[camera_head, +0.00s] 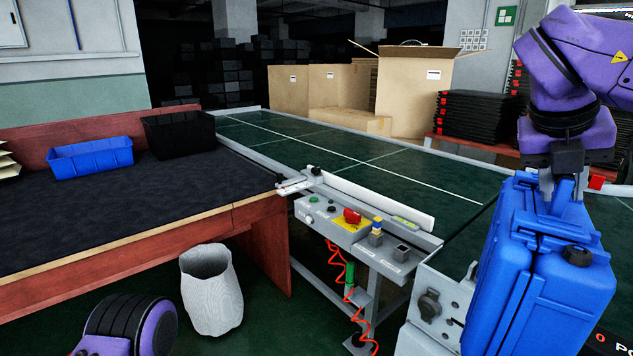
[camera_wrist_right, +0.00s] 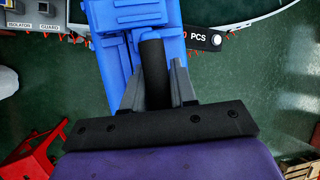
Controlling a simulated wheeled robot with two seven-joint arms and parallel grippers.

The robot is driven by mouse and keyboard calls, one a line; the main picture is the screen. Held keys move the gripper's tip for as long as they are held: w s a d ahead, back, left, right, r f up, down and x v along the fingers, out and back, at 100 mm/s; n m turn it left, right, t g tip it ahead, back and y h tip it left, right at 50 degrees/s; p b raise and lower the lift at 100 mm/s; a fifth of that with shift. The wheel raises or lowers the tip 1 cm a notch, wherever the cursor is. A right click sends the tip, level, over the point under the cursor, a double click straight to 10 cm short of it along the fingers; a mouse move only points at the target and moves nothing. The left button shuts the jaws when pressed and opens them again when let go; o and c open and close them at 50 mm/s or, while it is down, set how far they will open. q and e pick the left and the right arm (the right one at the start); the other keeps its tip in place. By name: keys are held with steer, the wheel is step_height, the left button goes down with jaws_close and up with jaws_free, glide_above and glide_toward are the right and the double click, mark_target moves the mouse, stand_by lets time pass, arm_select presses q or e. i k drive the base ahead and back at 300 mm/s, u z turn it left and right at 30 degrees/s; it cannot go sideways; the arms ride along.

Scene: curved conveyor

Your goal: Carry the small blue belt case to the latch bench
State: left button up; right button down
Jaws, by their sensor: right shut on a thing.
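The blue belt case (camera_head: 545,270) hangs upright at the right of the head view, beside the conveyor's near end. My right gripper (camera_head: 562,192) is above it, shut on the handle at its top. In the right wrist view my right gripper (camera_wrist_right: 158,75) grips the dark handle of the blue case (camera_wrist_right: 125,15), and the case's far part runs out of the frame. A bench with a dark top (camera_head: 120,205) and reddish wood sides stands at the left; no label shows whether it is the latch bench. My left gripper is not in view; only part of my left arm shows.
A blue bin (camera_head: 91,158) and a black bin (camera_head: 180,135) stand on the bench's back part. The green conveyor (camera_head: 340,160) curves behind a control panel (camera_head: 350,222). A pale waste bin (camera_head: 211,290) stands on the floor before the bench. The bench's front is clear.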

mark_target(187, 194)
steer(key=u, duration=0.4)
steer(key=i, duration=2.35)
steer(key=u, duration=2.1)
